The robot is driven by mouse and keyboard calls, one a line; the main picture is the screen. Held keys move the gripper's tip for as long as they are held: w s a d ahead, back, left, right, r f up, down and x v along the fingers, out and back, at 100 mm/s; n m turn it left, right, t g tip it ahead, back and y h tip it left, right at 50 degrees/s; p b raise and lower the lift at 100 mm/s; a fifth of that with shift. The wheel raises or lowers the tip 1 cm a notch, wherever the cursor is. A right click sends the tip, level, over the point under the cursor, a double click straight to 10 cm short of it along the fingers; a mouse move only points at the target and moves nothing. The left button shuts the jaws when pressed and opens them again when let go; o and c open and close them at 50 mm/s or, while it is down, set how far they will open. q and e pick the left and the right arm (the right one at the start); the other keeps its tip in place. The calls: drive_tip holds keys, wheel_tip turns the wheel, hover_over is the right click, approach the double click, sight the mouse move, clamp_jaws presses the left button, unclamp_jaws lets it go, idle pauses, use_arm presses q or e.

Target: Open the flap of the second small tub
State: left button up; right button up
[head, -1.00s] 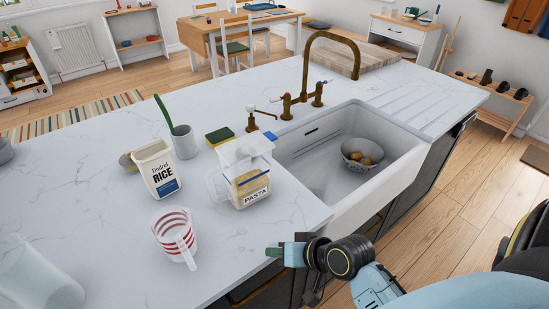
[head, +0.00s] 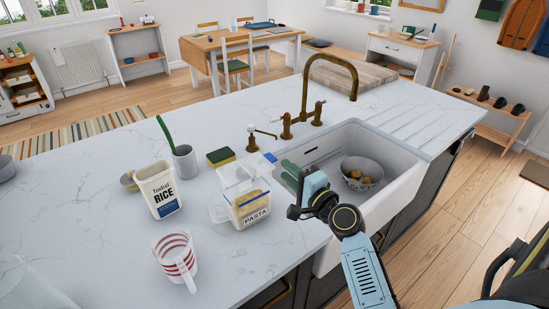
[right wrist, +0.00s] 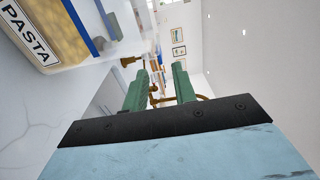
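My right gripper (head: 290,174) is raised just right of the pasta tub, by the sink's left edge. Its green fingers (right wrist: 160,88) are apart, with nothing between them. My left gripper is not in view.
A striped measuring jug (head: 174,258) stands in front of the tubs. A grey cup (head: 184,164) and a sponge (head: 221,156) are behind them. The brass tap (head: 305,100) rises behind the sink (head: 400,160), which holds a bowl (head: 361,172). The counter's left side is largely clear.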

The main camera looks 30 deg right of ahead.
sight(275, 161)
drive_tip(key=w, duration=0.6)
drive_tip(key=shift+w+a, duration=0.2)
drive_tip(key=shift+w, duration=0.05)
clamp_jaws()
